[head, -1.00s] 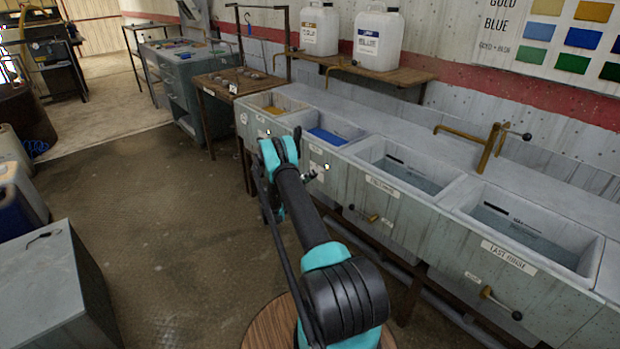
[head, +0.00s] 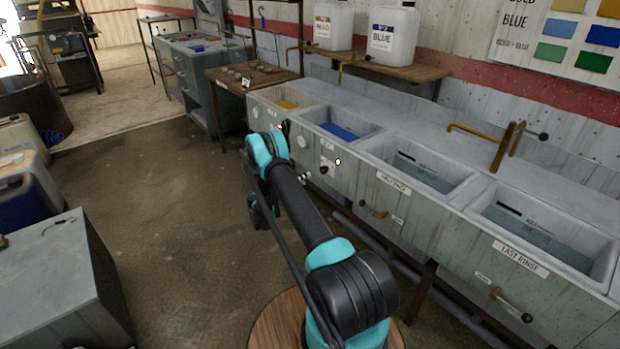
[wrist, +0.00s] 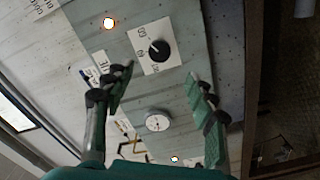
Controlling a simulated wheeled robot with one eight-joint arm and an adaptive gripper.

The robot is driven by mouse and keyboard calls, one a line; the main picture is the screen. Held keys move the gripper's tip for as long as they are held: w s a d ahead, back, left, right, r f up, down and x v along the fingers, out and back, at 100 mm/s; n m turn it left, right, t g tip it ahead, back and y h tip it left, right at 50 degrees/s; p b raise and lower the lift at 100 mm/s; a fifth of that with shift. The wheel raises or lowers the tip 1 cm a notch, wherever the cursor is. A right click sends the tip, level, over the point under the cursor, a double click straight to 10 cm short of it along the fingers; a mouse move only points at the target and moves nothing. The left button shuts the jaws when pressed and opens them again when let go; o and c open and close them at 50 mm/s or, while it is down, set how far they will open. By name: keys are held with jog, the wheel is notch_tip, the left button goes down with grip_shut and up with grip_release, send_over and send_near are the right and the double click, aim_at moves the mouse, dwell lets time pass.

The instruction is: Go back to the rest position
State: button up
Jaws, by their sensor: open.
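My black and teal arm reaches forward from the bottom of the head view toward the front of the sink row. My gripper (wrist: 158,85) is open in the wrist view, with its two fingers wide apart and nothing between them. In the head view my arm's own links hide most of it. Ahead of the fingers in the wrist view is the grey-green front panel of the sinks, with a black dial (wrist: 159,50) on a white plate, a lit lamp (wrist: 108,23) and a round white gauge (wrist: 157,122). The fingers look apart from the panel.
The sink row (head: 455,203) runs along the right, with taps and levers (head: 512,306) sticking out. A wooden side table (head: 228,83) and grey cabinet (head: 190,60) stand behind. A grey box (head: 50,290) is at left. Floor (head: 160,190) between is clear.

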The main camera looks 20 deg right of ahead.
jog(key=shift+s+a, duration=0.2)
jog(key=shift+a, duration=0.25)
jog(key=shift+r, duration=0.1)
jog(key=s+d+r+g+y, duration=0.1)
jog(key=s+r+y, duration=0.25)
jog(key=r, duration=0.75)
jog(key=s+a+r+n+g+y, duration=0.1)
jog(key=s+a+r+y, duration=0.1)
jog(key=s+r+y, duration=0.55)
jog(key=s+a+y, duration=0.3)
jog(key=s+a, duration=0.3)
jog(key=s, duration=1.2)
jog(key=s+a+n+y, duration=0.1)
jog(key=s+a+y, duration=0.2)
jog(key=s, duration=1.5)
jog(key=a+r, duration=0.1)
jog(key=a, duration=0.2)
jog(key=shift+s, duration=0.2)
jog(key=shift+a, duration=0.1)
dwell(1.4)
